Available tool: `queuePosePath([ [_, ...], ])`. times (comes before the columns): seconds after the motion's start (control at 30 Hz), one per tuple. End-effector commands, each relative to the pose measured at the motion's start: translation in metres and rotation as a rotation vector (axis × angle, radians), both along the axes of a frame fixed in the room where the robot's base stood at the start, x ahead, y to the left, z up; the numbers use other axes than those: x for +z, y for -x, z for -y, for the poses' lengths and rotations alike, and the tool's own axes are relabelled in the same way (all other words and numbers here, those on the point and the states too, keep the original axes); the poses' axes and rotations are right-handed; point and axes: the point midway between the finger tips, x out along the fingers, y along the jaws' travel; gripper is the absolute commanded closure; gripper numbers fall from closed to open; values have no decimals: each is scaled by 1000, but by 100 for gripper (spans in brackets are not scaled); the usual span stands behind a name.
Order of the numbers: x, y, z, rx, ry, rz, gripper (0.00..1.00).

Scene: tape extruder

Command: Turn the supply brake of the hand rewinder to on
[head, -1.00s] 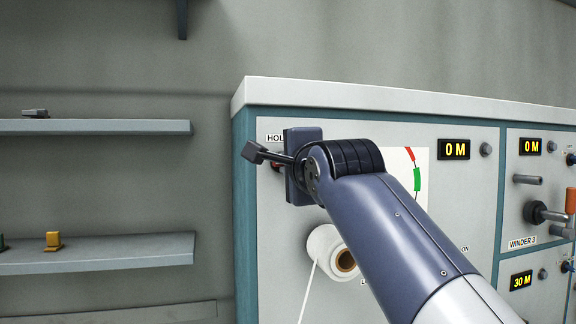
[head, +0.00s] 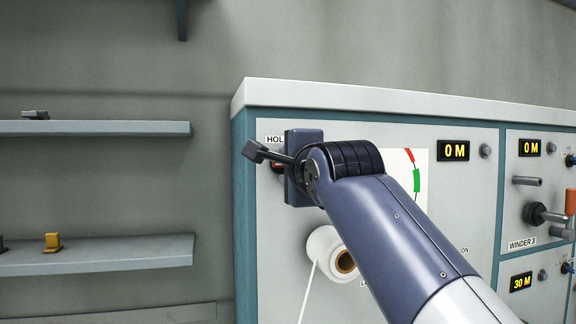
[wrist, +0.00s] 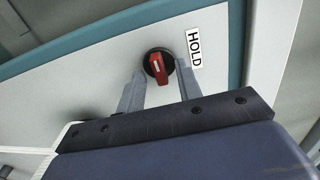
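A round black knob with a red grip bar (wrist: 159,66) sits on the light panel beside a label reading HOLD (wrist: 195,48) in the wrist view. A pale line marks the red bar. Whether this knob is the supply brake I cannot tell; no label naming a brake is readable. My gripper (wrist: 160,76) is open, its two grey fingers apart, with the tips at either side of the red bar. I cannot tell if they touch it. In the head view my gripper (head: 281,170) is at the panel's upper left and hides most of the knob.
A white tape roll (head: 323,250) hangs on the panel below my gripper, partly behind my arm. A gauge with red and green marks (head: 416,178) and a 0 M display (head: 453,150) are to the right. A crank (head: 540,214) sits above the WINDER 3 label. Wall shelves (head: 95,128) stand left.

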Motion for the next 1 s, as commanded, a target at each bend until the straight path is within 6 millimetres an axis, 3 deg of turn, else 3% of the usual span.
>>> queuePosePath([
  [0.27,0,10,3,1,-1,3,66],
  [0.7,-2,87,25,0,-1,2,66],
  [1.0,0,104,30,0,0,-1,66],
])
